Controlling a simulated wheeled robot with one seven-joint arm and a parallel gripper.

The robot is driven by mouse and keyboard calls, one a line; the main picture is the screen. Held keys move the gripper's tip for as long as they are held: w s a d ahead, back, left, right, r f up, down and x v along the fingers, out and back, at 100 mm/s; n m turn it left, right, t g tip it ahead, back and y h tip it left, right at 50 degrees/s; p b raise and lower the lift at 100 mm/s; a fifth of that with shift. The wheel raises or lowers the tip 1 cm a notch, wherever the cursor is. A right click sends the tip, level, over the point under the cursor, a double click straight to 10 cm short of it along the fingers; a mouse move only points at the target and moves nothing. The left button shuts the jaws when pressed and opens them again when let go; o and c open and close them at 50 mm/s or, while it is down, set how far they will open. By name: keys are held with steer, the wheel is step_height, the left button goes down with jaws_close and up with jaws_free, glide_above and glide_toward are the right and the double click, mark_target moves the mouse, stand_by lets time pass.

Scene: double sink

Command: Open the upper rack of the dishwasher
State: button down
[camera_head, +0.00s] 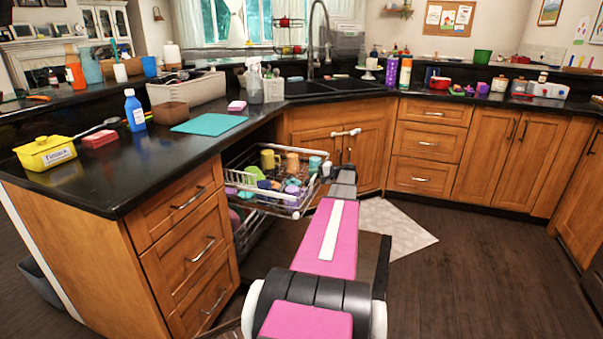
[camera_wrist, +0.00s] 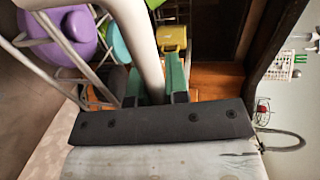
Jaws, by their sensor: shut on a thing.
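The upper rack (camera_head: 270,208) of the dishwasher is a white wire basket. It stands out from the opening under the black counter and holds cups and bowls. My gripper is at the rack's right end in the head view, where my own arm largely hides it. In the wrist view, the green fingers of my gripper (camera_wrist: 156,76) are on either side of a thick pale bar of the upper rack (camera_wrist: 135,35) and shut on it. A purple dish (camera_wrist: 72,38) and a yellow mug (camera_wrist: 171,38) show beside the bar.
A lower rack (camera_head: 247,232) with dishes shows below. Wooden drawers (camera_head: 193,250) stand left of the dishwasher, and sink cabinet doors (camera_head: 330,143) stand behind the rack. A pale mat (camera_head: 398,228) lies on the floor. The floor at right is clear.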

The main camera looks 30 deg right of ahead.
steer(key=shift+f+v, duration=0.15)
steer(key=shift+v, duration=0.55)
steer(key=shift+f+v, duration=0.1)
steer(key=shift+v, duration=0.55)
steer(key=c, duration=1.1)
jaws_free()
steer(key=shift+d, duration=0.1)
steer(key=v, duration=1)
steer(key=shift+s, duration=0.35)
steer(key=shift+d+r, duration=0.1)
steer(key=shift+d, duration=0.1)
